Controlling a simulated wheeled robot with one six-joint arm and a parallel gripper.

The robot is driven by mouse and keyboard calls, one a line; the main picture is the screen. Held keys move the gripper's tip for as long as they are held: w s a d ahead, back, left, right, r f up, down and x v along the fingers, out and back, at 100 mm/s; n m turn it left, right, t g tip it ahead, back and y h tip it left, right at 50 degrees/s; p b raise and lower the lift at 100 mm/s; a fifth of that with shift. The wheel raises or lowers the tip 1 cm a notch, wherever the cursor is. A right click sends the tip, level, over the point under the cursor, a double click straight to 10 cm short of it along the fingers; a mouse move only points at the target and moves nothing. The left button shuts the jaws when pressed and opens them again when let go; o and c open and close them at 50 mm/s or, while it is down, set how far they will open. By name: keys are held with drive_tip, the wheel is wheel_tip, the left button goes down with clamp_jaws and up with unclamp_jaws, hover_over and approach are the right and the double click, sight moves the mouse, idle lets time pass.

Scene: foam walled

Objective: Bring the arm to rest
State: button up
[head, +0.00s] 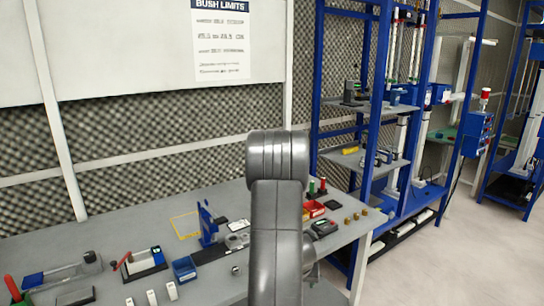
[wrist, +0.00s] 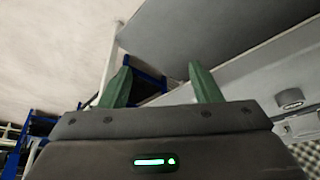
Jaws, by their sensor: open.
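My arm (head: 275,215) stands upright in the middle of the head view, in front of the grey workbench. My gripper is hidden behind the arm there. In the wrist view my gripper (wrist: 160,85) shows two green fingers spread well apart, with nothing between them. A pale overhead surface and blue rack parts show beyond the fingers.
The floor at right (head: 450,260) is clear.

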drive_tip(key=s+a+f+n+b, duration=0.1)
drive_tip(key=s+f, duration=0.2)
drive_tip(key=f, duration=0.2)
drive_tip(key=shift+a+y, duration=0.3)
drive_tip(key=shift+a, duration=0.05)
